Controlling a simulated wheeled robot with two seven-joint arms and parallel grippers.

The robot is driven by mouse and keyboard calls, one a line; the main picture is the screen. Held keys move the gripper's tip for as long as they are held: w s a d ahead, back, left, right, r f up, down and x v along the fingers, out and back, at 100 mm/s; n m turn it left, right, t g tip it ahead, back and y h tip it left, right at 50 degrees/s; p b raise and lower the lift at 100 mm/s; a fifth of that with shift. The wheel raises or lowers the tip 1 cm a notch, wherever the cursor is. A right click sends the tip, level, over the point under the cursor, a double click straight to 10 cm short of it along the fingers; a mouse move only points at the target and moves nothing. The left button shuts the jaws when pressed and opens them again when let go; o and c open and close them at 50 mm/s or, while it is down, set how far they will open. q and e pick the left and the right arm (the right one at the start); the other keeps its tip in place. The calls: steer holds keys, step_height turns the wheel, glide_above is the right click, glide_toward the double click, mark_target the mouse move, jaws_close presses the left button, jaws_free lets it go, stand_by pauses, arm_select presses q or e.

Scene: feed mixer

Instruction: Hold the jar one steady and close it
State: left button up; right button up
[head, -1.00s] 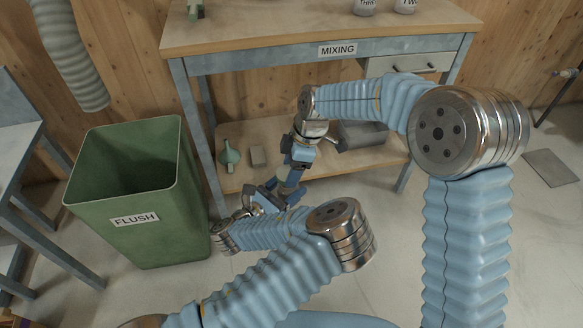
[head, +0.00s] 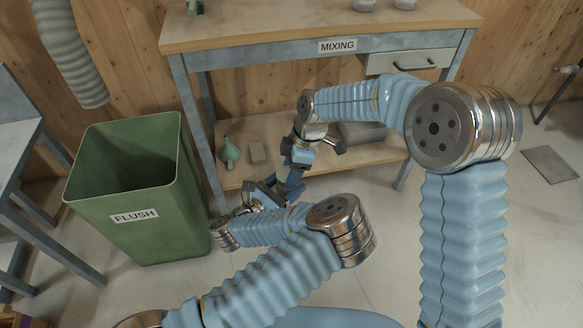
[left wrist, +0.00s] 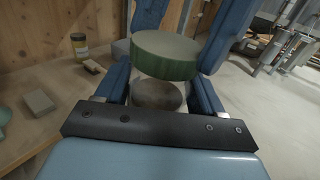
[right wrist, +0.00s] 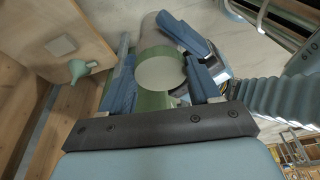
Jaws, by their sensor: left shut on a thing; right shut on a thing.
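In the left wrist view, my left gripper (left wrist: 160,92) is shut on a grey round body, seemingly the jar (left wrist: 157,96). A green disc with a paler face, seemingly the lid (left wrist: 165,62), shows just above it between the blue fingers of my right gripper. In the right wrist view, my right gripper (right wrist: 162,80) is shut on this green lid (right wrist: 150,101), and the grey jar (right wrist: 152,32) shows behind it. I cannot tell whether the lid touches the jar. In the head view, my right gripper (head: 292,180) and left gripper (head: 268,192) meet low before the bench, hiding jar and lid.
The mixing bench (head: 250,40) stands behind, with a lower shelf (head: 240,177) bearing a green funnel (head: 229,152) and a small block (head: 258,153). A green flush bin (head: 130,190) stands at left, close to my left wrist.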

steer(key=shift+f, duration=0.45)
